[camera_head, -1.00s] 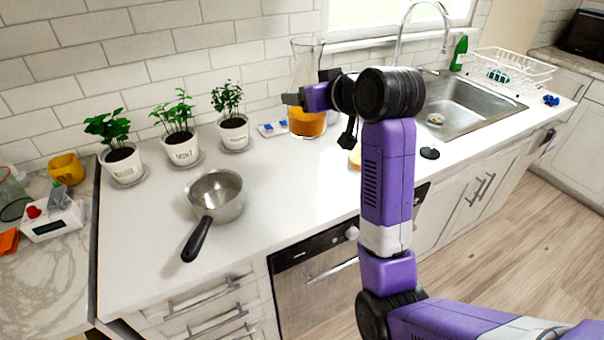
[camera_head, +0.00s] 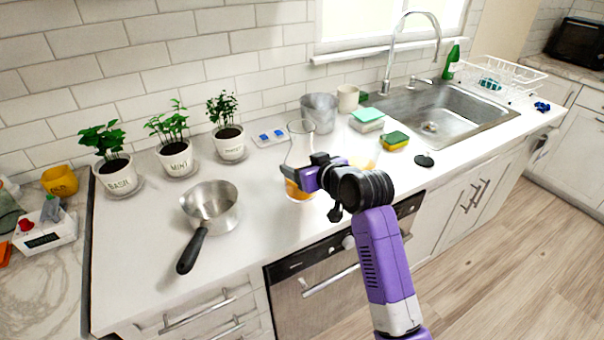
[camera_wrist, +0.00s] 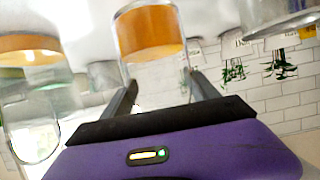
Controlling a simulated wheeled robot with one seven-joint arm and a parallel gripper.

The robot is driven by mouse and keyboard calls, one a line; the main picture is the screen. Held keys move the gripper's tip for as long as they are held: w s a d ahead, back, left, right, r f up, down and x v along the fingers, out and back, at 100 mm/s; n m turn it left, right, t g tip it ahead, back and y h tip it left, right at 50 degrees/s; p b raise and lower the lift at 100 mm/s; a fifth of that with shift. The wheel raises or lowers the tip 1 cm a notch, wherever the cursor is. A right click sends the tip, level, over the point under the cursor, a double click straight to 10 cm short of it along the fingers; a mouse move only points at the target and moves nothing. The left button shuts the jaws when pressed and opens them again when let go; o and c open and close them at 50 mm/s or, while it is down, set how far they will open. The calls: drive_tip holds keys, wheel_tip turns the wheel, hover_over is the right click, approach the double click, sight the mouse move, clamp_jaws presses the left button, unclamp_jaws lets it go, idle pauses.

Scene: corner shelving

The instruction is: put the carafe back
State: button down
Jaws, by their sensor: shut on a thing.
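The carafe (camera_head: 300,150) is a clear glass vessel with a narrow neck and orange juice in its lower part. It stands upright at the middle of the counter (camera_head: 250,225). My gripper (camera_head: 297,176) is shut on its body from the right side and hides part of it. In the wrist view the carafe (camera_wrist: 150,32) shows between my two fingers (camera_wrist: 163,84), with the orange liquid visible. I cannot tell whether its base touches the counter or is just above it.
A saucepan (camera_head: 210,203) is left of the carafe, with several potted herbs (camera_head: 174,158) along the wall. Behind are a grey container (camera_head: 319,112), a cream cup (camera_head: 348,98) and sponges (camera_head: 395,140). Something orange-yellow (camera_head: 364,163) is partly hidden behind my wrist. The sink (camera_head: 445,110) is right.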

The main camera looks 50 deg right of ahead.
drive_tip(key=shift+f, duration=1.25)
drive_tip(key=shift+c, duration=1.1)
unclamp_jaws()
drive_tip(key=shift+f, duration=0.25)
drive_tip(key=shift+r, duration=0.1)
